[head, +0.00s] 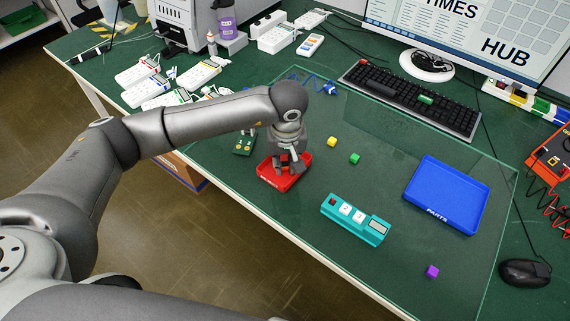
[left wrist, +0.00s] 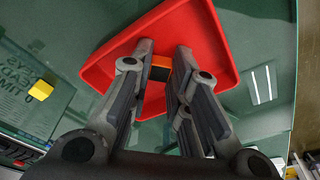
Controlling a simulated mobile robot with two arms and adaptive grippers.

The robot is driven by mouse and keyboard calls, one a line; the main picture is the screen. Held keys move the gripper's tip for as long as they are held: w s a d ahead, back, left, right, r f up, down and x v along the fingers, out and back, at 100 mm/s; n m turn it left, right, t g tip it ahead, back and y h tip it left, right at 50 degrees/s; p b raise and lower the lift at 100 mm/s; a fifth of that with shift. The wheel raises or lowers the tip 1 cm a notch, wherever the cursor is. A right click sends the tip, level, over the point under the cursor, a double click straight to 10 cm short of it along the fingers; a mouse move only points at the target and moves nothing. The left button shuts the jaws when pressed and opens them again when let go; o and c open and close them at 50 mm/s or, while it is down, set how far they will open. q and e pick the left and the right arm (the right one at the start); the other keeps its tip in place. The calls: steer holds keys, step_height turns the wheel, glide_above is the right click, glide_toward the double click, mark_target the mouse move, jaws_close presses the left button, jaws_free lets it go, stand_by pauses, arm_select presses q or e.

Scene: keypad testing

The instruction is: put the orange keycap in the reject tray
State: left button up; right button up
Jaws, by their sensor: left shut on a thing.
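The red tray (head: 268,181) stands near the table's front edge, with white lettering on its front that is too small to read. It also fills the top middle of the left wrist view (left wrist: 219,62). My left gripper (head: 287,166) points down over this tray. In the left wrist view its two fingers (left wrist: 160,66) are shut on the orange keycap (left wrist: 160,61), mostly hidden between them. The keycap is inside the tray's outline; I cannot tell whether it touches the tray floor. My right gripper is not in view.
A yellow cube (head: 332,141), a green cube (head: 354,158) and a purple cube (head: 432,271) lie on the mat. A teal keypad (head: 374,234) and a blue parts tray (head: 447,190) stand to the right. A keyboard (head: 412,99) lies behind. The mat between them is clear.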

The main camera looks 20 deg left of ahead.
arm_select(q)
steer(key=shift+f, duration=0.15)
steer(key=o, duration=0.4)
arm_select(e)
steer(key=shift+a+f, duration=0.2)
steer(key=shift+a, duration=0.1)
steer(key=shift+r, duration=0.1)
